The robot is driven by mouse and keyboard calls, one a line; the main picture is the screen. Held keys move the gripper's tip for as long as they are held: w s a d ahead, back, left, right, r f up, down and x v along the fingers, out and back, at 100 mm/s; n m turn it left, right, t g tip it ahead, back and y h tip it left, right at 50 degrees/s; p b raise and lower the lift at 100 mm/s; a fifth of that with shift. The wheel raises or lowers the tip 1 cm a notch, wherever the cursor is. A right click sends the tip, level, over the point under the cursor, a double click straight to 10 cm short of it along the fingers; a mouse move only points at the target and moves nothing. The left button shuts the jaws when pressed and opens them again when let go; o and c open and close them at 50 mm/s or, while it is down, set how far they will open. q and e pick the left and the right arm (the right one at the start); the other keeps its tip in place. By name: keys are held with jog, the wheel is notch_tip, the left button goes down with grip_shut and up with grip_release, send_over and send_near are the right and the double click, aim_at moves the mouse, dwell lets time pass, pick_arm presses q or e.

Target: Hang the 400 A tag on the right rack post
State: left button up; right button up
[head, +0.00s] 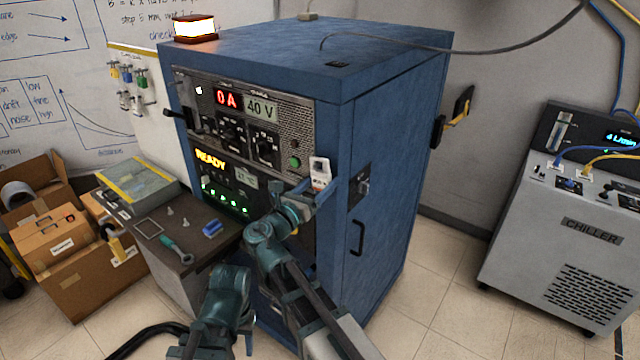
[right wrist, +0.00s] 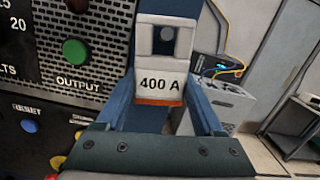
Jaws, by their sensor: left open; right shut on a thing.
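The white 400 A tag (right wrist: 162,75) is upright between the fingers of my right gripper (right wrist: 160,118), which is shut on it. In the head view the tag (head: 320,170) is in front of the right rack post (head: 336,140), above the right gripper (head: 312,196). A round grey shape shows in the tag's upper opening in the right wrist view. I cannot tell whether it is a peg through the tag, or whether the tag touches the post. My left gripper (head: 220,338) is low in front of the cart, open, its fingers partly unclear.
The blue rack (head: 385,150) has a front panel (head: 245,125) with knobs and a green output button (right wrist: 75,52) left of the tag. A cart (head: 190,250) with a screwdriver (head: 176,248) stands at left. Boxes are further left; a chiller (head: 570,220) is at right.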

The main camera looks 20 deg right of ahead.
jog(key=shift+d, duration=0.1)
dwell(0.3)
jog(key=o, duration=1.1)
jog(key=shift+c, duration=0.2)
jog(key=shift+s+a, duration=0.1)
jog(key=shift+a, duration=0.1)
